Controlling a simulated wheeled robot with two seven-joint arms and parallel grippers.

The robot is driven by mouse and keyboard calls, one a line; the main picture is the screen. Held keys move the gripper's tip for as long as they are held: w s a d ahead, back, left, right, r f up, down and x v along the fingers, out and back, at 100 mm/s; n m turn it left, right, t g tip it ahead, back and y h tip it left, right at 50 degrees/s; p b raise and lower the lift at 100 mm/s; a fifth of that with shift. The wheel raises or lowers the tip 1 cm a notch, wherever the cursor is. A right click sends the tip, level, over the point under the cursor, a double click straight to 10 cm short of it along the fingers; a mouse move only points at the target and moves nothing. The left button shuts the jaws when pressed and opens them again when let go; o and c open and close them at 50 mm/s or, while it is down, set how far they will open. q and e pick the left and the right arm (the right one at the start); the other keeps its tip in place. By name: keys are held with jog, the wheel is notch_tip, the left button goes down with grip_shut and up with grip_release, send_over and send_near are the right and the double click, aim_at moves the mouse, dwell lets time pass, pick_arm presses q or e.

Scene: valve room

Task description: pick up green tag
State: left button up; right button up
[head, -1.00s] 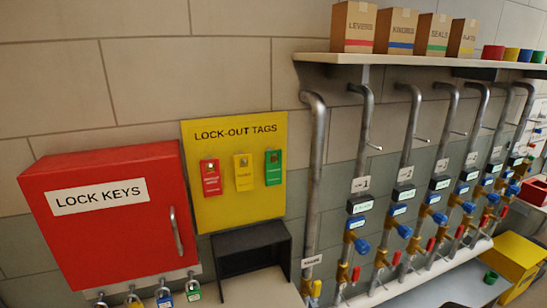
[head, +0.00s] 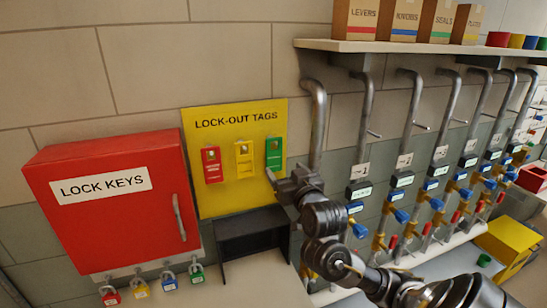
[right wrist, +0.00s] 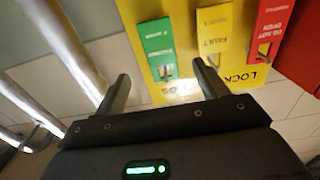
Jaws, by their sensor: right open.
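The green tag (head: 274,152) hangs at the right of the row on the yellow lock-out tags board (head: 229,197), beside a yellow tag (head: 244,158) and a red tag (head: 212,164). My right gripper (head: 272,176) is just below the green tag, at the board's lower right. In the right wrist view, turned upside down, the green tag (right wrist: 158,47) lies just beyond the open fingers of my right gripper (right wrist: 162,84), roughly between them in the picture. Nothing is held. My left gripper is not in view.
A red lock keys box (head: 112,225) is on the wall at left, with several padlocks (head: 169,281) below. A dark open holder (head: 250,240) sits under the board. Pipes with valves (head: 318,120) stand close on the right. A shelf (head: 400,46) with boxes is above.

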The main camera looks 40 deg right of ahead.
aim_at(275, 158)
jog(key=x, duration=0.3)
jog(key=shift+w+d, duration=0.15)
jog(key=shift+w, duration=0.1)
jog(key=shift+w+d+f+p, duration=0.15)
jog(key=shift+w+p, duration=0.15)
jog(key=shift+w, duration=0.2)
jog(key=shift+w+r+p, duration=0.2)
jog(key=shift+r+p, duration=0.05)
jog(key=shift+p, duration=0.05)
jog(key=p+x, duration=0.3)
jog(key=x, duration=0.1)
jog(key=shift+w+d, duration=0.1)
jog(key=shift+w, duration=0.1)
jog(key=shift+w+f, duration=0.2)
jog(key=shift+c, duration=0.4)
jog(key=c, duration=1)
